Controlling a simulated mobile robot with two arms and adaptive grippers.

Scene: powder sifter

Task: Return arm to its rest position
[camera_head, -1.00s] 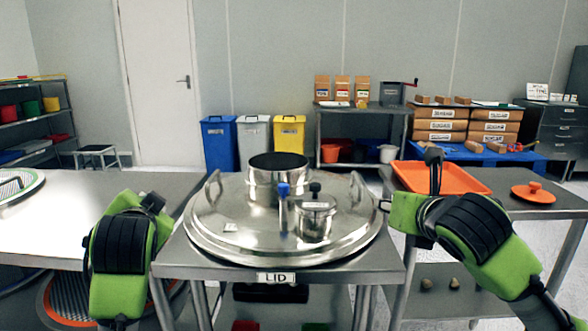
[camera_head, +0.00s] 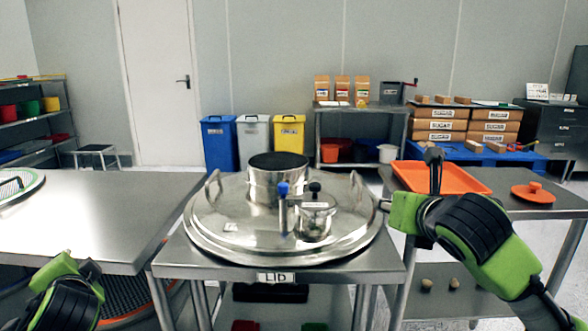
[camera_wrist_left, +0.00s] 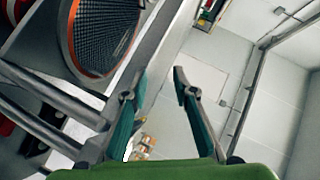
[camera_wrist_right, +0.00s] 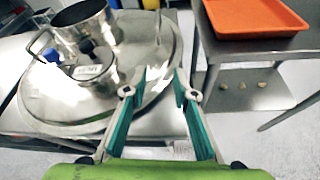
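My left arm shows low at the left edge of the head view, and its gripper fingers are out of that view. In the left wrist view my left gripper (camera_wrist_left: 158,85) is open and empty, with a gap between its fingers. My right arm stands at the right of the head view, beside the lid table. In the right wrist view my right gripper (camera_wrist_right: 155,88) is open and empty near the rim of the steel lid (camera_wrist_right: 60,108). The lid also shows in the head view (camera_head: 215,238), lying on the table marked LID.
A round mesh screen (camera_wrist_left: 95,45) is near my left gripper. Blue, grey and yellow bins (camera_head: 220,145) stand behind.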

